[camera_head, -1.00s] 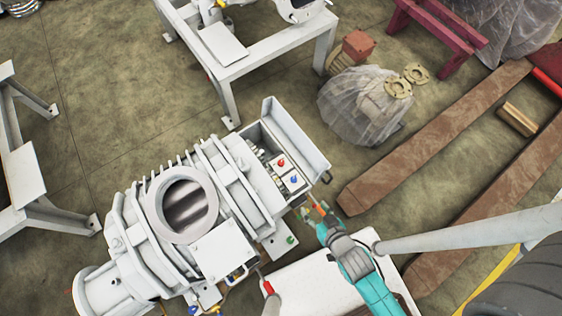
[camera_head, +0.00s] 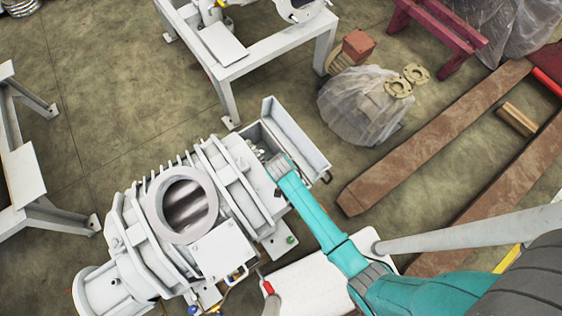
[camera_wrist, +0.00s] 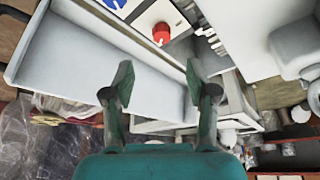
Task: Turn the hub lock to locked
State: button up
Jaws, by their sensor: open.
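I cannot tell which knob is the hub lock, and no label is readable. My gripper (camera_wrist: 157,80) is open and empty, its two dark fingers apart, with the red knob beyond the gap between the tips. The fingers do not appear to touch either knob. In the head view my teal arm reaches over the control box (camera_head: 297,134) and hides both knobs and the fingertips.
The white vacuum pump (camera_head: 190,250) with its round port stands left of the box. The box's raised walls lie close around the gripper. A plastic-wrapped item (camera_head: 360,108) and a rusty beam (camera_head: 430,140) lie to the right on the floor.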

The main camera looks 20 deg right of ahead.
jog(key=x, duration=1.1)
jog(key=shift+w+r, duration=0.1)
jog(key=shift+w, duration=0.15)
grip_shut()
